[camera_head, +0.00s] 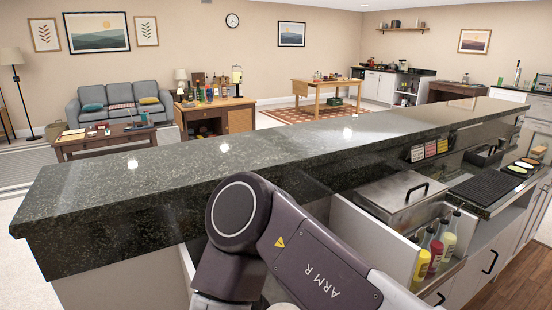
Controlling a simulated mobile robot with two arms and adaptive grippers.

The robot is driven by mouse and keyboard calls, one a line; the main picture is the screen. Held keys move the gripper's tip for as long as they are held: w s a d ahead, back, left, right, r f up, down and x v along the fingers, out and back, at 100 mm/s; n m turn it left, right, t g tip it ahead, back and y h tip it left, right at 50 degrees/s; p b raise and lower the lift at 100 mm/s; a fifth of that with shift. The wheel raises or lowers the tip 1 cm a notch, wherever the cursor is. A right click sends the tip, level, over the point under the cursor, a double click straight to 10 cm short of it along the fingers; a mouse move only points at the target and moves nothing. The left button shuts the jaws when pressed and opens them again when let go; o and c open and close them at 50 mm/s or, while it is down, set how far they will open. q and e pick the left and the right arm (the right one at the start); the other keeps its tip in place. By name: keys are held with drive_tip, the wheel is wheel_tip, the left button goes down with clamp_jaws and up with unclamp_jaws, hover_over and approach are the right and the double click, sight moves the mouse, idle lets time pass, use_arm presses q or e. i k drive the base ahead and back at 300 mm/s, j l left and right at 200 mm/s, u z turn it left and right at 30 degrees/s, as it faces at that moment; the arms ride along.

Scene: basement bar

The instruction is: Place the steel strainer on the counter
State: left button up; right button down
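The counter (290,150) is a long dark speckled stone bar top running from the front left to the back right. Its upper surface looks bare, with a few bright light reflections. I cannot make out a steel strainer anywhere in this view. My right arm, marked ARM R, is bent in front of the counter and covers part of its near edge. Neither of my grippers shows, so I cannot see whether either holds anything.
Below the counter at the right are a steel box (403,188) with a handled lid, sauce bottles (436,249) and a dark ribbed grill (489,189). Beyond the counter stand a grey sofa (118,98), a wooden cabinet with bottles (239,121) and a wooden table (326,85).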

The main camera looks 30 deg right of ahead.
sight(454, 172)
drive_tip(key=k+l+u, duration=0.1)
drive_tip(key=l+u, duration=0.35)
drive_tip(key=k+l+u, duration=0.15)
drive_tip(key=l+u, duration=0.35)
drive_tip(key=k+l+u, duration=0.25)
drive_tip(key=l+u, duration=0.2)
drive_tip(key=k+l+u, duration=0.25)
drive_tip(key=u, duration=0.2)
drive_tip(key=k+l+u, duration=0.3)
drive_tip(key=u, duration=0.15)
drive_tip(key=k+u, duration=0.35)
drive_tip(key=u, duration=0.15)
drive_tip(key=k+l, duration=0.1)
drive_tip(key=k, duration=1.45)
drive_tip(key=k+z, duration=0.7)
drive_tip(key=k+l+z, duration=0.15)
drive_tip(key=z, duration=0.2)
